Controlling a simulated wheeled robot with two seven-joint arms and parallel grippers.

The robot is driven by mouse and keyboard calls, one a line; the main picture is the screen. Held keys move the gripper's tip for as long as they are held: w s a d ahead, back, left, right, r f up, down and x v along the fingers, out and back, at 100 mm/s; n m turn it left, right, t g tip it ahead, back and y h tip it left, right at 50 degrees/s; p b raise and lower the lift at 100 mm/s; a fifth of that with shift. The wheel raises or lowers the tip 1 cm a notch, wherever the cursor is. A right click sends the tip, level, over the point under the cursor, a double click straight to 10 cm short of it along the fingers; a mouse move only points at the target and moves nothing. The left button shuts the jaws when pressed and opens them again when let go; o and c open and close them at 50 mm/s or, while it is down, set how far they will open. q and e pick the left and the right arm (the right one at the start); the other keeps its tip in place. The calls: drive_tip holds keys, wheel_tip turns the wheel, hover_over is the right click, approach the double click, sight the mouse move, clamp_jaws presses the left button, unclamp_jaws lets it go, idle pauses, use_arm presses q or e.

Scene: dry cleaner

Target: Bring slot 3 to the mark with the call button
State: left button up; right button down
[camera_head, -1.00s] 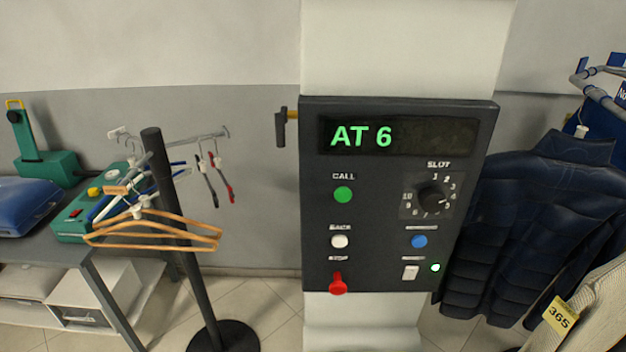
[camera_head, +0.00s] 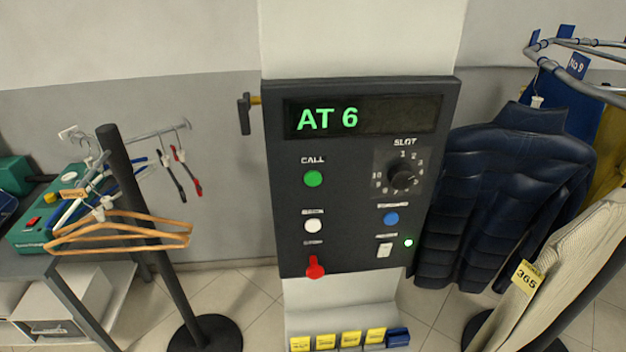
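The dark control panel (camera_head: 345,240) is mounted on a white pillar in the middle of the view. Its display (camera_head: 363,116) reads "AT 6" in green. The green call button (camera_head: 313,179) sits on the left under the word CALL. The black slot dial (camera_head: 402,176) is at the upper right of the panel, ringed by numbers; I cannot tell exactly which number it points to. A white button (camera_head: 313,226), a blue button (camera_head: 391,218), a red stop knob (camera_head: 315,267) and a white switch (camera_head: 385,250) sit lower. A green light (camera_head: 409,243) glows beside the switch. Neither gripper is in view.
A stand with hangers (camera_head: 125,235) and a table with green equipment (camera_head: 40,232) are at the left. A dark blue padded jacket (camera_head: 512,165) and a cream knit garment (camera_head: 560,260) tagged 365 hang from a rail (camera_head: 575,65) at the right. Yellow tags (camera_head: 350,339) line the pillar's foot.

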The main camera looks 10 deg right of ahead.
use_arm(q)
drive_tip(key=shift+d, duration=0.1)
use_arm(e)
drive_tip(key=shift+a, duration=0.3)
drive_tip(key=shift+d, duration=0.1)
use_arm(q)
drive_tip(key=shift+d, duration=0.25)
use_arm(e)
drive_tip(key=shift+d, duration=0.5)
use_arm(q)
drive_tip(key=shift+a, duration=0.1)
